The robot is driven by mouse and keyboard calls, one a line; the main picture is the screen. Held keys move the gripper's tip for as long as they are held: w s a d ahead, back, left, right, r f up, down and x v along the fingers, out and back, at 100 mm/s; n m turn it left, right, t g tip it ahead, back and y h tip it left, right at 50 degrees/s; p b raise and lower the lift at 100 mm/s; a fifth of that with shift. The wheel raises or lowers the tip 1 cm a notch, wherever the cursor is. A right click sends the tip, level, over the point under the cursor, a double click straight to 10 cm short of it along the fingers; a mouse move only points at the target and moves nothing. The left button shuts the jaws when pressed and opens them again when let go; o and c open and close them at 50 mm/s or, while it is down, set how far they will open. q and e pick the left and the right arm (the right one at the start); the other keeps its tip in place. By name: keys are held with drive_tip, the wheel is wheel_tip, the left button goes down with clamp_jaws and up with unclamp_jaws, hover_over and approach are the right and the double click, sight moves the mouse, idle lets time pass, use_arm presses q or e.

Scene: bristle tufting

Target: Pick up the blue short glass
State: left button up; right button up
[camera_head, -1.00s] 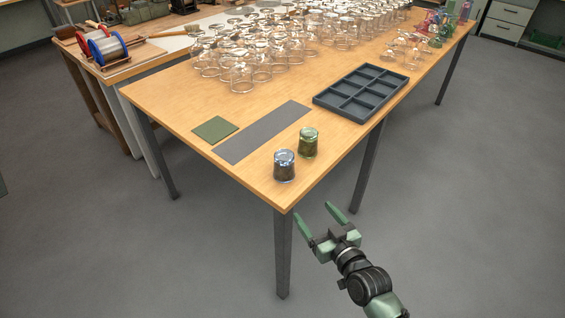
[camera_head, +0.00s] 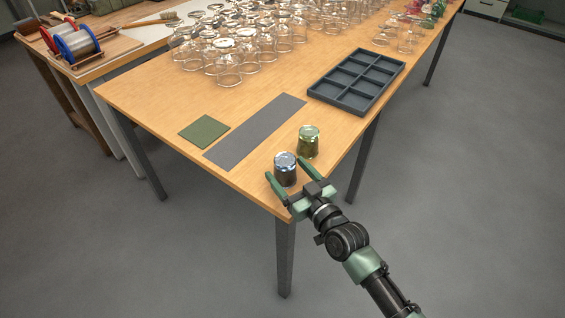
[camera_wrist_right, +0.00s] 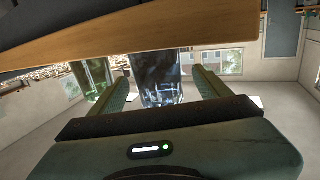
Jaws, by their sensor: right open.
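The blue short glass (camera_head: 285,170) stands near the front corner of the wooden table. In the right wrist view the blue glass (camera_wrist_right: 158,77) shows between the two fingers. My right gripper (camera_head: 289,170) is open, with one finger on each side of the blue glass. Whether the fingers touch it I cannot tell. A green short glass (camera_head: 308,141) stands just behind and to the right of the blue one. It also shows in the right wrist view (camera_wrist_right: 92,78), outside the left finger. My left gripper is not in view.
A grey strip mat (camera_head: 254,132) and a green square mat (camera_head: 204,131) lie to the left. A dark compartment tray (camera_head: 314,92) lies behind the green glass. Many clear glasses (camera_head: 229,70) crowd the back of the wooden table (camera_head: 150,99).

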drive_tip(key=x, duration=0.4)
drive_tip(key=shift+w+a, duration=0.1)
drive_tip(key=shift+w, duration=0.25)
drive_tip(key=shift+w+a+f, duration=0.1)
drive_tip(key=shift+w, duration=0.1)
drive_tip(key=shift+c, duration=1)
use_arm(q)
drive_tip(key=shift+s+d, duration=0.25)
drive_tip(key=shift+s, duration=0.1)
use_arm(e)
clamp_jaws()
